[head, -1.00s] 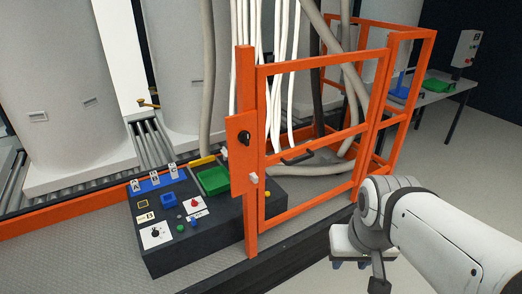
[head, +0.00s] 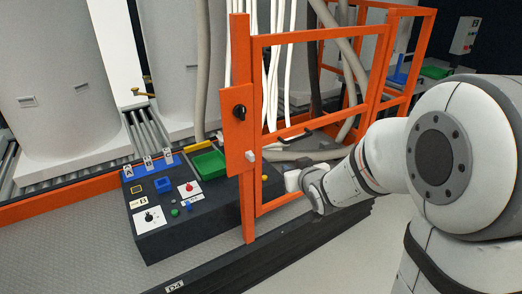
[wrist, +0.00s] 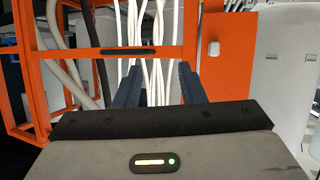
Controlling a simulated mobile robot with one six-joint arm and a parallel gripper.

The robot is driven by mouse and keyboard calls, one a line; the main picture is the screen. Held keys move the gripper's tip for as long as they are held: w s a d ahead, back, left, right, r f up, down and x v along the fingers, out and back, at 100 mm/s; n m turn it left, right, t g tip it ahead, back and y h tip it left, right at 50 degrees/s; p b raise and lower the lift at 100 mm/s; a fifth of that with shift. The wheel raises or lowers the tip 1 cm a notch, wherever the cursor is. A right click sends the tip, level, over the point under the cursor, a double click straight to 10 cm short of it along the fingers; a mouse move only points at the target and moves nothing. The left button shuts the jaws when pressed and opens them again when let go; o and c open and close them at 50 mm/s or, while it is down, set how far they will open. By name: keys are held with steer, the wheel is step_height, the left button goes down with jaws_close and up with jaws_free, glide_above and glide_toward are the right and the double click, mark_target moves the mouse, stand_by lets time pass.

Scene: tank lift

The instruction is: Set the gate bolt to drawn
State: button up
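The orange gate (head: 320,36) stands upright in its frame, with an orange latch plate (head: 237,135) on its left post. A small white bolt knob (head: 250,156) sticks out at the plate's lower right edge; it also shows in the wrist view (wrist: 213,48), right of the fingers. I cannot tell the bolt's exact position. A black round fitting (head: 240,112) sits higher on the plate. My gripper (wrist: 159,80) is open and empty, its two dark fingers pointing at the gate, below and left of the knob. In the head view its fingers are hidden.
A black gate handle (wrist: 142,51) crosses the gate bar ahead. Left of the gate is a dark control console (head: 205,203) with a green tray (head: 209,164). White hoses (head: 276,70) hang behind the gate.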

mark_target(253, 156)
steer(key=w+a+f+n+y, duration=0.1)
steer(key=w+a+y, duration=0.1)
steer(key=a, duration=0.2)
steer(key=w+a+f+t+y, duration=0.1)
steer(key=w+a+y, duration=0.1)
steer(key=w+a, duration=0.1)
steer(key=w+a+n+t+y+b, duration=0.1)
steer(key=w+a+y, duration=0.1)
steer(key=a, duration=0.3)
steer(key=shift+w+f+n+y, duration=0.3)
steer(key=shift+w+f, duration=0.1)
steer(key=shift+w, duration=0.35)
steer(key=shift+c, duration=0.6)
steer(key=shift+d, duration=0.1)
jaws_close()
